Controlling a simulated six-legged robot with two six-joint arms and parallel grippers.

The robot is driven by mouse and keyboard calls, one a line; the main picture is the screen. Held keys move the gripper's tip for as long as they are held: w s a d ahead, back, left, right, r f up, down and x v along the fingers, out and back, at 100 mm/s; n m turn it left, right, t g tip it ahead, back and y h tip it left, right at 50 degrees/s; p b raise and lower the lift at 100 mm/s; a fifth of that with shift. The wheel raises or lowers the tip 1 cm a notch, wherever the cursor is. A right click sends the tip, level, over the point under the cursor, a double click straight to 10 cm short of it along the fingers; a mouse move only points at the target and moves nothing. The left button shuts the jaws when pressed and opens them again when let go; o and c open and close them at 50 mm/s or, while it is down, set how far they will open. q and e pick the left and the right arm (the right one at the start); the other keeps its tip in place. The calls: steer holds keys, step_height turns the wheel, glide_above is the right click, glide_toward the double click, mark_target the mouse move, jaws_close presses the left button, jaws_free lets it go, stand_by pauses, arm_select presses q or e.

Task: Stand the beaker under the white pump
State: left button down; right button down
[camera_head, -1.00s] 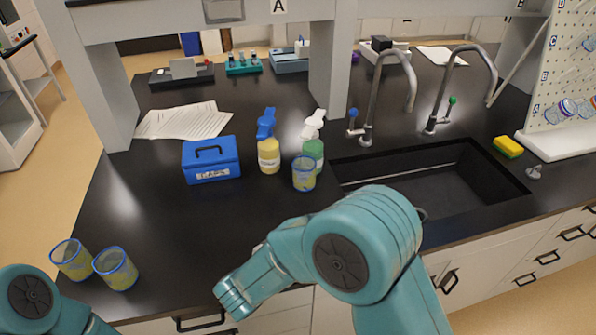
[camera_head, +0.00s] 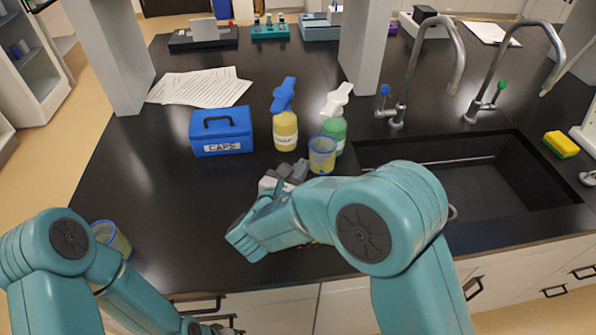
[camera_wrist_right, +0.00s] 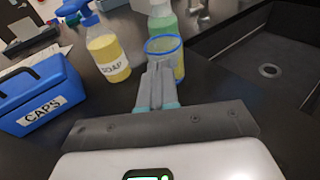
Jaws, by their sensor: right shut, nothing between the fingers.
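The beaker (camera_head: 322,157), clear with a blue rim and a yellowish lower part, stands upright on the counter. It is right in front of the green bottle (camera_head: 337,128) with the white pump (camera_head: 337,97). In the right wrist view the beaker (camera_wrist_right: 165,46) stands just beyond my fingertips, and the green bottle (camera_wrist_right: 163,24) is behind it. My right gripper (camera_head: 297,168) is shut and empty, just left of and in front of the beaker; whether it touches cannot be told. My left gripper (camera_head: 208,328) is barely in view at the bottom edge, its jaws unclear.
A yellow soap bottle (camera_head: 285,130) with a blue pump stands left of the green one. The blue CAPS box (camera_head: 221,131) is further left. Another beaker (camera_head: 112,238) is partly behind my left arm. The sink (camera_head: 470,190) opens to the right.

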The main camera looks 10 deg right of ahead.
mark_target(316, 151)
steer(key=x, duration=0.2)
steer(key=p+x, duration=0.1)
steer(key=x, duration=0.1)
steer(key=r+x, duration=0.1)
steer(key=x, duration=0.2)
steer(key=shift+s+f, duration=0.1)
steer(key=shift+f, duration=0.8)
steer(key=shift+b, duration=0.3)
steer(key=shift+r, duration=0.1)
steer(key=shift+s+a+f+b, duration=0.2)
steer(key=shift+s+a+b, duration=0.3)
steer(key=shift+b, duration=0.1)
steer(key=shift+d+r, duration=0.1)
steer(key=shift+r, duration=0.1)
